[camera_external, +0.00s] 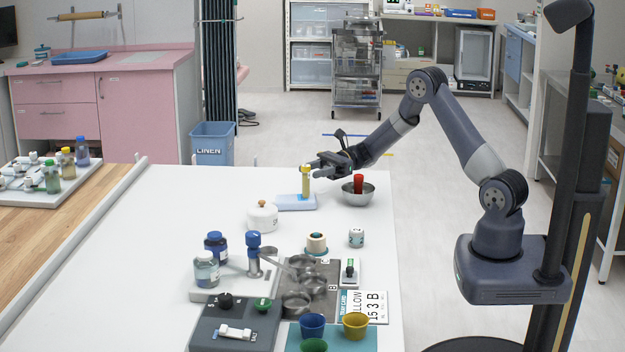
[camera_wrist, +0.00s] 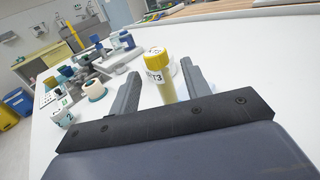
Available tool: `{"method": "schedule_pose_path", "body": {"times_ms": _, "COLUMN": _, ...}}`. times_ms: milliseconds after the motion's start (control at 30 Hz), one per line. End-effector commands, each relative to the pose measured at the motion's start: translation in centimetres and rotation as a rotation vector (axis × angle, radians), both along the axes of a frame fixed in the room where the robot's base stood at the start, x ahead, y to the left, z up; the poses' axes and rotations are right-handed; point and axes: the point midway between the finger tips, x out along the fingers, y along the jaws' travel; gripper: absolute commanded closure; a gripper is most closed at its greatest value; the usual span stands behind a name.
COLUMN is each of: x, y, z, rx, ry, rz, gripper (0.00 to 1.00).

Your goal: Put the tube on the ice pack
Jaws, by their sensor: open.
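The tube (camera_external: 305,178), with a yellow cap and a yellowish body, stands upright with its lower end at the pale blue ice pack (camera_external: 284,203) on the white table. It appears to rest on the pack. My gripper (camera_external: 314,171) reaches in from the right at the tube's upper part. In the wrist view, the tube (camera_wrist: 160,72), marked T3, stands between the two spread fingers of my gripper (camera_wrist: 161,75), with gaps on both sides.
A metal bowl (camera_external: 348,197) with a red object (camera_external: 358,184) stands close to the right of the ice pack. A white lidded pot (camera_external: 262,218) is nearer to the camera. Bottles, scoops and cups crowd the table's front.

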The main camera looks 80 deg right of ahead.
Motion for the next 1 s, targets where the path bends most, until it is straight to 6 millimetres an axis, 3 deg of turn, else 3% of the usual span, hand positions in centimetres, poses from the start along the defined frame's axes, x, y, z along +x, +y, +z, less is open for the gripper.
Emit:
{"method": "schedule_pose_path", "body": {"times_ms": 200, "x": -3.5, "y": -3.6, "z": -0.1, "rx": -0.001, "ry": 0.001, "rz": -0.004, "gripper": 0.55}}
{"method": "schedule_pose_path", "body": {"times_ms": 400, "x": -5.6, "y": -5.6, "z": 0.0, "rx": 0.0, "ry": 0.0, "rz": -0.001, "gripper": 0.55}}
{"method": "schedule_pose_path", "body": {"times_ms": 1000, "x": -5.8, "y": -5.8, "z": 0.0, "rx": 0.0, "ry": 0.0, "rz": 0.002, "gripper": 0.55}}
